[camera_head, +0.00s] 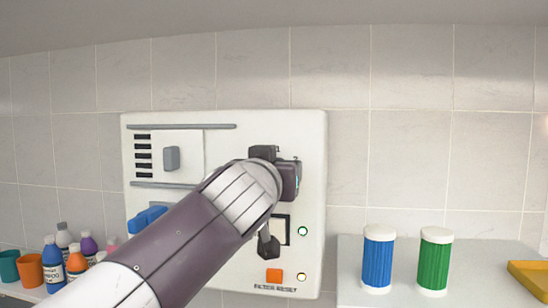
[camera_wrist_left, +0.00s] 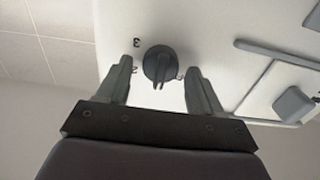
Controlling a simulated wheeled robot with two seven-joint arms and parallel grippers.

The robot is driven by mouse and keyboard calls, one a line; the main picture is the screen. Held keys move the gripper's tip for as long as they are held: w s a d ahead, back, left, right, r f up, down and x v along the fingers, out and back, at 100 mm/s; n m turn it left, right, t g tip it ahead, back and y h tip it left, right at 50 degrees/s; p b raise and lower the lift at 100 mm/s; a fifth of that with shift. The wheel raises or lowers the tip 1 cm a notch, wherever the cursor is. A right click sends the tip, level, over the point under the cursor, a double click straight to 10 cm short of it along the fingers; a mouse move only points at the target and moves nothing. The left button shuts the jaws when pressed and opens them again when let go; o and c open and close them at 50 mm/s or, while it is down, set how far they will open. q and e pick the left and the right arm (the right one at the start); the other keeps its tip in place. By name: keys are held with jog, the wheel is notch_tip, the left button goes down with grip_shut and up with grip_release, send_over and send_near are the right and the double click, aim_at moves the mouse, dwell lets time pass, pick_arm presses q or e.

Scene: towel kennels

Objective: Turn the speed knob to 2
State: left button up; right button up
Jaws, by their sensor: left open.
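The dark round speed knob (camera_wrist_left: 159,64) is on the white panel (camera_wrist_left: 225,35) in the left wrist view. My left gripper (camera_wrist_left: 158,68) is open, with one finger on each side of the knob and a gap showing on both sides. In the head view my left gripper (camera_head: 276,168) is in front of the white panel (camera_head: 315,150) and hides most or all of the knob.
The panel also carries a grey handle (camera_head: 171,158), a blue handle (camera_head: 147,218), a black lever (camera_head: 268,246) and an orange button (camera_head: 274,275). Several bottles (camera_head: 53,262) stand at left. Blue (camera_head: 377,262) and green (camera_head: 434,264) canisters stand on a ledge at right.

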pick_arm(q)
jog(key=shift+s+a, duration=0.15)
jog(key=shift+s, duration=0.15)
jog(key=shift+w+d, duration=0.2)
jog(key=c, duration=1)
jog(key=shift+m, duration=0.3)
jog(key=m, duration=1.1)
jog(key=shift+d+f, duration=0.15)
